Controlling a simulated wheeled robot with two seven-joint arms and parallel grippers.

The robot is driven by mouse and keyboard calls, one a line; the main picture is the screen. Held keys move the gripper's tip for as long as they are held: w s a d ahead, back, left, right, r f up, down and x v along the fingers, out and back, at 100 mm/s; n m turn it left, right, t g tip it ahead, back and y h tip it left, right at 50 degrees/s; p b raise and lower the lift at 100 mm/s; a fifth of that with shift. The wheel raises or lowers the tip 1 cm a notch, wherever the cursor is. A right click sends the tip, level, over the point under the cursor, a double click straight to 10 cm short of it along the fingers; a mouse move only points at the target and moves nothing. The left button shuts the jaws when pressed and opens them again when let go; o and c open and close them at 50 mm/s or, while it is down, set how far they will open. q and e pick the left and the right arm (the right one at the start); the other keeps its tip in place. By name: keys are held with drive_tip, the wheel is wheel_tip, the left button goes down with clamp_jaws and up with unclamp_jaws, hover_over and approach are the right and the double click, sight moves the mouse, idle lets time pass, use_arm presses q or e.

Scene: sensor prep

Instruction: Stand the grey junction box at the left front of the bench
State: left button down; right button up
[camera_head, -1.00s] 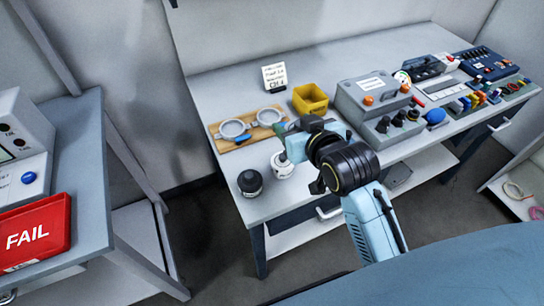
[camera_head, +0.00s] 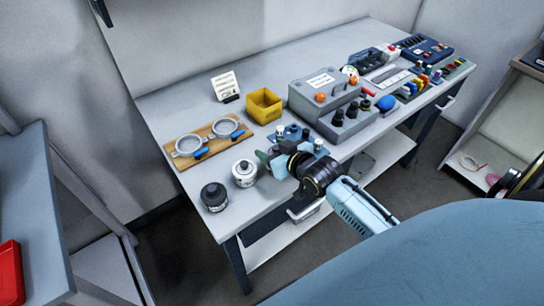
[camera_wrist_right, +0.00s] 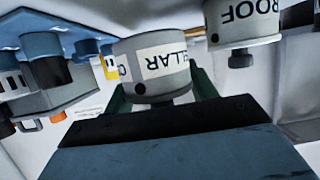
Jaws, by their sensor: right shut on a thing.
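The grey junction box (camera_wrist_right: 152,66) is a round grey body with a white "CELLAR" label, upside down in the right wrist view. My right gripper (camera_wrist_right: 160,98) is shut on it, with a green finger on each side. In the head view my right gripper (camera_head: 270,156) is over the bench's front part, and its wrist hides the box. I cannot tell whether the box touches the bench (camera_head: 205,112). My left gripper is not in view.
A white round pot (camera_head: 244,174) and a dark grey one (camera_head: 214,197) stand left of my gripper. A blue fixture (camera_head: 288,132) is just behind it. A wooden board with two rings (camera_head: 190,146), a yellow bin (camera_head: 264,105) and a grey console (camera_head: 325,92) stand further back.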

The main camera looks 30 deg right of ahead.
drive_tip(key=shift+f, duration=1.15)
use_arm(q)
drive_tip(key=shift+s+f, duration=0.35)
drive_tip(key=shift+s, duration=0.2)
use_arm(e)
drive_tip(key=o, duration=0.8)
drive_tip(key=shift+c, duration=0.2)
drive_tip(key=shift+r, duration=0.15)
use_arm(q)
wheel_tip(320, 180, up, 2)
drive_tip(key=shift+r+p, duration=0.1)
drive_tip(key=shift+p, duration=0.8)
use_arm(e)
drive_tip(key=v, duration=1.2)
